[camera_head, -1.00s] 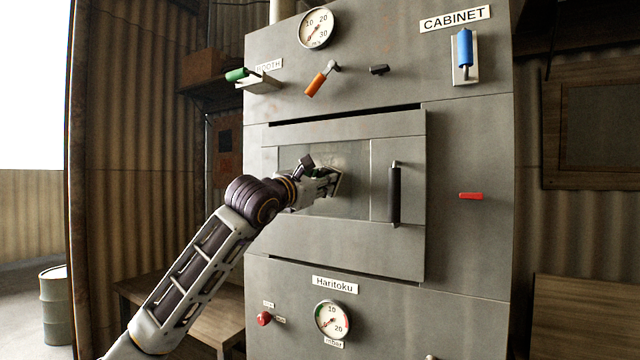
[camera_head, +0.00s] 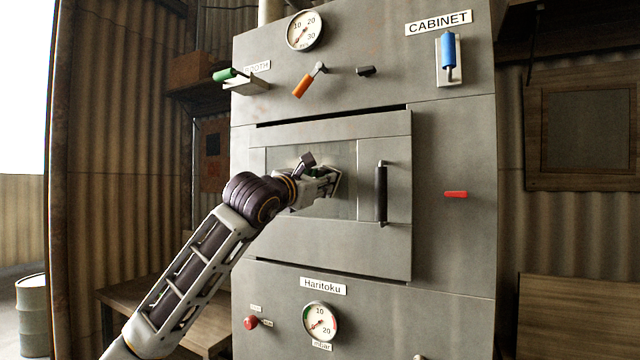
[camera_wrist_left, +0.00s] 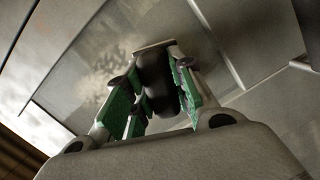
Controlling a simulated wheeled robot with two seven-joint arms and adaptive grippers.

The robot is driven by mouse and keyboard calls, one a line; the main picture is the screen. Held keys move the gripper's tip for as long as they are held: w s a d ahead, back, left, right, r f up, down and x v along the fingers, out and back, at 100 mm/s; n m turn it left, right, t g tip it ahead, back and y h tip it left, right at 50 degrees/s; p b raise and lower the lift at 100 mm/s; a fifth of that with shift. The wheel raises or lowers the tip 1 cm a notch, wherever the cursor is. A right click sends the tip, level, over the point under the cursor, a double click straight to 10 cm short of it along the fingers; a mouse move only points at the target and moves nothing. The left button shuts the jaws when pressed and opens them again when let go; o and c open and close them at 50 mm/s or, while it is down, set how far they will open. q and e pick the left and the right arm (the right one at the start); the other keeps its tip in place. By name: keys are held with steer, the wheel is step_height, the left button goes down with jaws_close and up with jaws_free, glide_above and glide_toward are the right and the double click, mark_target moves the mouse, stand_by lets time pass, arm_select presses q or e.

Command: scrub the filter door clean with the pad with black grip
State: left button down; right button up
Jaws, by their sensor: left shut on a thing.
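The filter door (camera_head: 390,250) is a grey panel on the cabinet front, with a shinier inset plate (camera_head: 345,160) and a black vertical handle (camera_head: 381,192) at its right. My left gripper (camera_head: 318,182) is at the inset plate. In the left wrist view its green-lined fingers (camera_wrist_left: 155,100) are shut on the black grip (camera_wrist_left: 157,80) of the pad. The pale edge of the pad (camera_wrist_left: 153,45) shows beyond the grip, against or very close to the plate. Cloudy pale smudges (camera_wrist_left: 105,55) mark the plate to the left. My right gripper is not in view.
Above the door are a green-handled lever (camera_head: 230,75), an orange-handled lever (camera_head: 303,84) and a blue handle (camera_head: 448,50). A red handle (camera_head: 456,194) is at the right. A gauge (camera_head: 320,320) and red knob (camera_head: 250,322) sit below. A wooden bench (camera_head: 125,295) stands at lower left.

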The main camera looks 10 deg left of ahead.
arm_select(q)
steer(key=shift+a, duration=0.2)
stand_by(0.4)
steer(key=shift+w, duration=0.1)
steer(key=shift+w+a+f+b, duration=0.15)
steer(key=shift+w+a, duration=0.25)
steer(key=shift+a, duration=0.6)
steer(key=shift+w+a+r+b, duration=0.15)
steer(key=shift+w+a, duration=0.2)
steer(key=shift+a, duration=0.6)
steer(key=shift+a+f, duration=0.1)
steer(key=shift+a, duration=0.05)
steer(key=shift+w+a, duration=0.1)
steer(key=shift+a, duration=0.1)
steer(key=shift+w+a, duration=0.3)
steer(key=shift+a, duration=0.6)
steer(key=shift+w+a, duration=0.3)
steer(key=shift+a, duration=0.55)
steer(key=shift+r, duration=0.2)
steer(key=shift+w+a+r, duration=0.1)
steer(key=shift+a, duration=0.3)
steer(key=shift+d, duration=0.1)
